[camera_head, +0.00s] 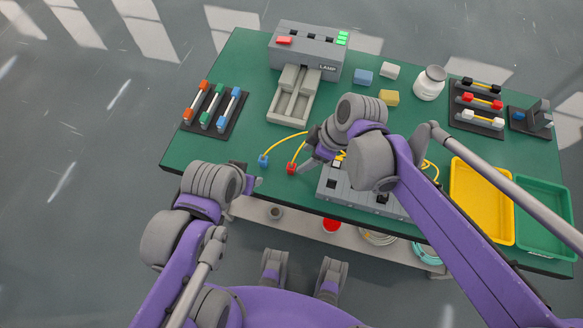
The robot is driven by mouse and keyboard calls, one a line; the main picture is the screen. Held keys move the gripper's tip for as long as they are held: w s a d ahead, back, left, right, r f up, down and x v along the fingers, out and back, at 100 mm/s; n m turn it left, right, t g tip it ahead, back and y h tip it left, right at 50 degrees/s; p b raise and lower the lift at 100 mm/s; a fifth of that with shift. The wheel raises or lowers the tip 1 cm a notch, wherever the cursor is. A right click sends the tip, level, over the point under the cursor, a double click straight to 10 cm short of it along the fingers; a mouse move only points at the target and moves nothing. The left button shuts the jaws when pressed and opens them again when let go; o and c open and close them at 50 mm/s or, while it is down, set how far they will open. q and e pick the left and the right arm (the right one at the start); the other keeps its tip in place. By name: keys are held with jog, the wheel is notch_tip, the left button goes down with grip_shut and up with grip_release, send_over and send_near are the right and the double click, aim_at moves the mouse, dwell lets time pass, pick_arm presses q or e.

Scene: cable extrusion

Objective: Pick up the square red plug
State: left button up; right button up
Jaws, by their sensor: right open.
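The square red plug (291,168) lies on the green table at the end of a yellow cable. A blue plug (262,160) on another yellow cable end lies to its left. My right gripper (309,152) is open, close by at the upper right of the red plug, and is not shut on it. My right wrist hides part of the cables and the grey socket block (334,186). My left gripper (246,177) is at the table's front edge, left of the plugs; its jaws are too small and dark to read.
A grey lamp machine (310,50) stands at the back. Racks of coloured parts stand at the left (236,117) and back right (476,118). A yellow tray (458,207) and green tray (562,212) lie at the right.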

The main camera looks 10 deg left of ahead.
aim_at(294, 167)
jog(key=b+x, duration=0.1)
jog(key=x, duration=0.8)
grip_shut()
